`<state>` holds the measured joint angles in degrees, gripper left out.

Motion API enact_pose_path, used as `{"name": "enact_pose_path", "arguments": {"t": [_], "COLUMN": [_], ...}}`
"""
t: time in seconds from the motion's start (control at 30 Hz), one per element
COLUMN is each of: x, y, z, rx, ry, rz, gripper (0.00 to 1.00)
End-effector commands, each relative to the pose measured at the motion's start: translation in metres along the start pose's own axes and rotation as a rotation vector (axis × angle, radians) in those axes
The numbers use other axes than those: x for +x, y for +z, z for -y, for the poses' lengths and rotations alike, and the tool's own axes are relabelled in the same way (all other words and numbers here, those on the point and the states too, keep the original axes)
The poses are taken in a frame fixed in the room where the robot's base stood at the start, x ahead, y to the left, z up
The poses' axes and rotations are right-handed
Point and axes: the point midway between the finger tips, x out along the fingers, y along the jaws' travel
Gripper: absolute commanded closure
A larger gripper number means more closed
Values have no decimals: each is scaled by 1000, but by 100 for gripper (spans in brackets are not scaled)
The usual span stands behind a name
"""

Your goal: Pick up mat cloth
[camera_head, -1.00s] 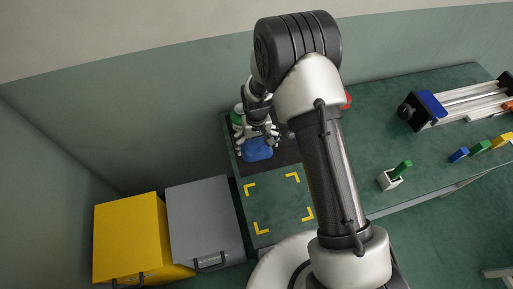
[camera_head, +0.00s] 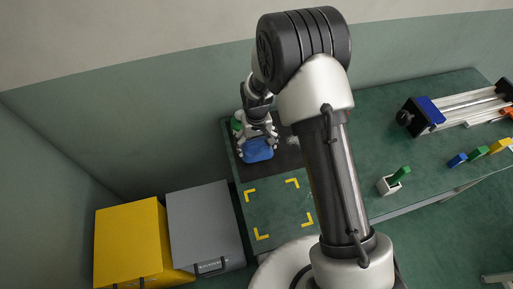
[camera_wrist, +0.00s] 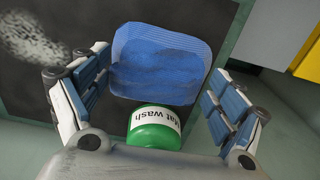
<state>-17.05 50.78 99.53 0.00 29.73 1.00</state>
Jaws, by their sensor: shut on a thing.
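The mat cloth is a blue, rounded, rippled piece (camera_head: 258,152) at the front of the dark mat (camera_head: 290,157). In the wrist view the cloth (camera_wrist: 160,62) lies between my two fingers. My gripper (camera_head: 258,140) reaches down at it in the head view, and in the wrist view my gripper (camera_wrist: 155,95) has a finger at each side of it. My gripper is shut on the cloth; the exact contact is hard to see. I cannot tell whether the cloth is clear of the mat.
A green and white "Mat wash" bottle (camera_wrist: 153,128) is close to my gripper. A pale smear (camera_wrist: 50,45) marks the mat. Yellow corner marks (camera_head: 263,236) frame bare table in front. Grey (camera_head: 205,220) and yellow (camera_head: 130,240) boxes stand at left.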

Motion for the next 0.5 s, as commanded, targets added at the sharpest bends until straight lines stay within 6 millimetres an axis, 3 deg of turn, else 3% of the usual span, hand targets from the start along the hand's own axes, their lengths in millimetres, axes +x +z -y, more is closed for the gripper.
{"name": "enact_pose_path", "arguments": {"t": [0.03,0.3,0.5], "x": [-18,-97,-139], "y": [-2,-1,0], "z": [0,0,0], "rx": [0,0,0], "ry": [0,0,0], "rz": [-6,-5,-3], "gripper": [28,28,28]}}
